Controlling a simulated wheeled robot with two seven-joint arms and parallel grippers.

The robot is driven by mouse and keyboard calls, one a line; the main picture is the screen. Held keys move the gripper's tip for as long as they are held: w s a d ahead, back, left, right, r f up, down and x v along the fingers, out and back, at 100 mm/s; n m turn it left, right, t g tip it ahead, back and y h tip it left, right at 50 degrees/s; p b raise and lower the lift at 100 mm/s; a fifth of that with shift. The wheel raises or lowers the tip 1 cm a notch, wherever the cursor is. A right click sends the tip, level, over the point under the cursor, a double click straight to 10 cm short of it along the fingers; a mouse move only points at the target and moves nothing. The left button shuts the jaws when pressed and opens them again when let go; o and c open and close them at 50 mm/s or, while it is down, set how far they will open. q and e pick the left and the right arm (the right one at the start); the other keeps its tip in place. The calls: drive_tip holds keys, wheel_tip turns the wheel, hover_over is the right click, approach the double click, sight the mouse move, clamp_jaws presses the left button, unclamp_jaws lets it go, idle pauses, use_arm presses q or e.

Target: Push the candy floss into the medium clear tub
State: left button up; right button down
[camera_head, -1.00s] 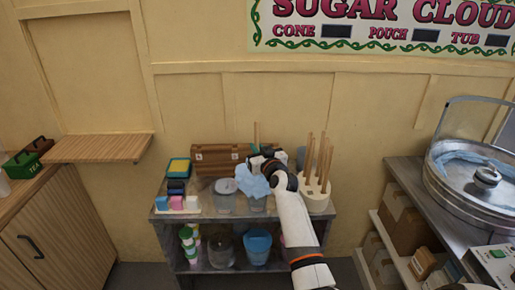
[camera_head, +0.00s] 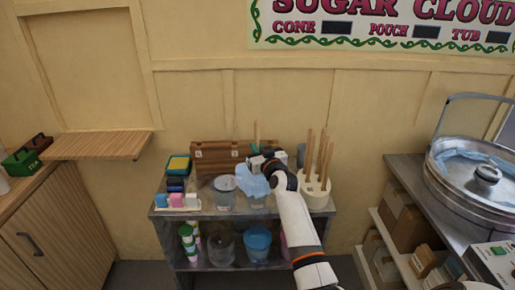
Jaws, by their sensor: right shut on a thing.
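The light blue candy floss (camera_head: 252,184) is at the top of the grey shelf unit, just over a clear tub (camera_head: 257,203). It hides most of that tub's rim, so I cannot tell how far inside it is. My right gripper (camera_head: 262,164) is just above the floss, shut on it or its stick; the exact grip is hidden. A thin greenish stick (camera_head: 256,132) points up above the gripper. Another clear tub (camera_head: 224,200) stands just to the left. My left gripper is not in view.
A wooden box (camera_head: 213,157) is behind the tubs. Small coloured items (camera_head: 177,201) are at the left. A floss machine (camera_head: 478,180) is far right.

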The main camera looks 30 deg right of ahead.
sight(257, 128)
drive_tip(key=shift+f+b, duration=2.6)
drive_tip(key=shift+f, duration=1)
drive_tip(key=shift+r, duration=0.1)
wheel_tip(257, 128, up, 14)
drive_tip(key=p, duration=1.3)
drive_tip(key=shift+r, duration=0.25)
drive_tip(key=shift+a+f, duration=0.1)
